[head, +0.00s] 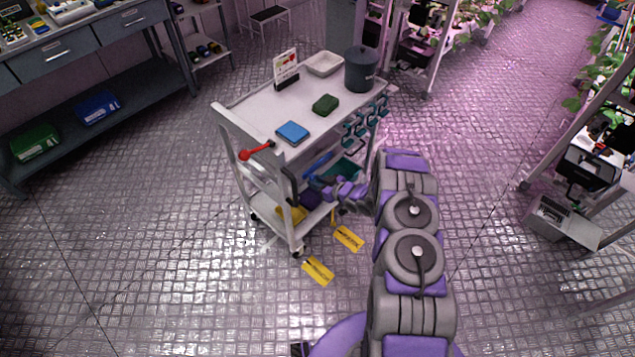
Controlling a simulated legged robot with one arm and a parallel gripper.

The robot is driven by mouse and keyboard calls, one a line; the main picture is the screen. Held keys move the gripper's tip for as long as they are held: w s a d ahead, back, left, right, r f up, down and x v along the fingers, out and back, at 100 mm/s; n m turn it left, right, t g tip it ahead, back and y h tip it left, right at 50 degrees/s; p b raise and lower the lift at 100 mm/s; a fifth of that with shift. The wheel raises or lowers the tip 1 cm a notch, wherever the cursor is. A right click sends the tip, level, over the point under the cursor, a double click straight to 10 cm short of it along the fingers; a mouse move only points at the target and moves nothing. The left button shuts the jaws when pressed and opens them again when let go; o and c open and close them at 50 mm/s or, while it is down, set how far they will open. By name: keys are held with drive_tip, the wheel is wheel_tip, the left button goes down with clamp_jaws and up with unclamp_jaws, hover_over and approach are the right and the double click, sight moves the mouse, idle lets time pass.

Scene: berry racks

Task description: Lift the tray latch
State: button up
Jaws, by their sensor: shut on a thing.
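A grey-white cart (251,111) stands ahead of me. A red lever (257,151) with a round knob sits at its near left end; I cannot tell if this is the tray latch. My gripper (328,194) is low at the cart's near right side, below the top shelf and to the right of the lever, apart from it. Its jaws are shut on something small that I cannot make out. A dark curved handle (291,187) is to its left. A teal tray (347,169) and a blue item (318,164) are just behind it.
The cart top holds a blue box (293,132), a green block (326,104), a white bin (324,63) and a dark canister (361,69). Floor to the left is clear. Plant racks stand right.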

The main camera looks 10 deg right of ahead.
drive_tip(key=shift+d, duration=0.1)
clamp_jaws()
